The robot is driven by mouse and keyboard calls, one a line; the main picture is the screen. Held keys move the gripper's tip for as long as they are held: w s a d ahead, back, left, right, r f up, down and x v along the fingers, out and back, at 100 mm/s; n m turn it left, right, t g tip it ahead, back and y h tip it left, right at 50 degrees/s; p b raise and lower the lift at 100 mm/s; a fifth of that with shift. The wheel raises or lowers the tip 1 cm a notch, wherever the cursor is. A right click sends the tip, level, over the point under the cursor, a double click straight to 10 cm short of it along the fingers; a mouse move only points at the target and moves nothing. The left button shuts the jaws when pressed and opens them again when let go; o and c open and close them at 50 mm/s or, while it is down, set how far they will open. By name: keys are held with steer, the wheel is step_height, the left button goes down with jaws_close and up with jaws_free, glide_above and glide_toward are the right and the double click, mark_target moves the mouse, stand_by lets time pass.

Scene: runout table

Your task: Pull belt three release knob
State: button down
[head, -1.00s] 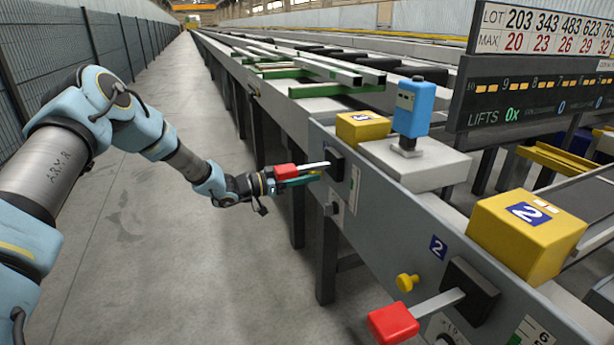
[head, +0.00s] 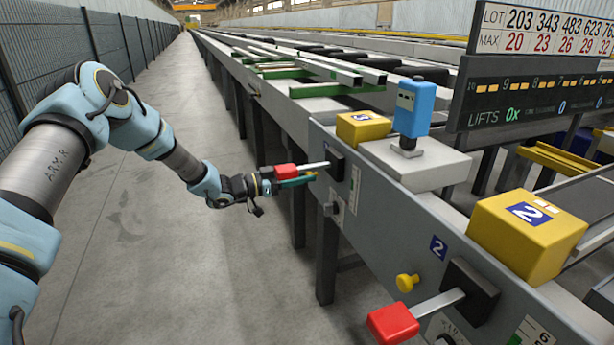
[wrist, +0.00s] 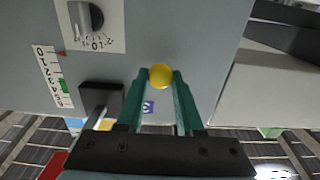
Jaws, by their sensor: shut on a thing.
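My gripper (head: 309,179) is at the side panel (head: 385,195) of the runout table, beside the farther station. In the wrist view its two green fingers (wrist: 160,75) are shut on the round yellow knob (wrist: 160,76), one finger on each side. In the head view only a small yellow bit of this knob (head: 313,174) shows at the fingertips. A small blue label (wrist: 148,107) lies next to the knob in the wrist view. The station's yellow box (head: 361,127) carries a blue label that seems to read 3.
A red-handled lever (head: 285,171) on a black block (head: 336,163) is close to my gripper. A dial (wrist: 86,18) and a scale (wrist: 52,77) are on the panel. Station 2 has its own yellow knob (head: 407,282) and red lever (head: 393,323). The aisle floor (head: 200,270) is clear.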

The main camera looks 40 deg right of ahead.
steer(key=shift+w+a, duration=0.15)
steer(key=shift+a, duration=0.05)
steer(key=c, duration=0.6)
jaws_free()
steer(key=shift+o, duration=0.2)
steer(key=v, duration=1.1)
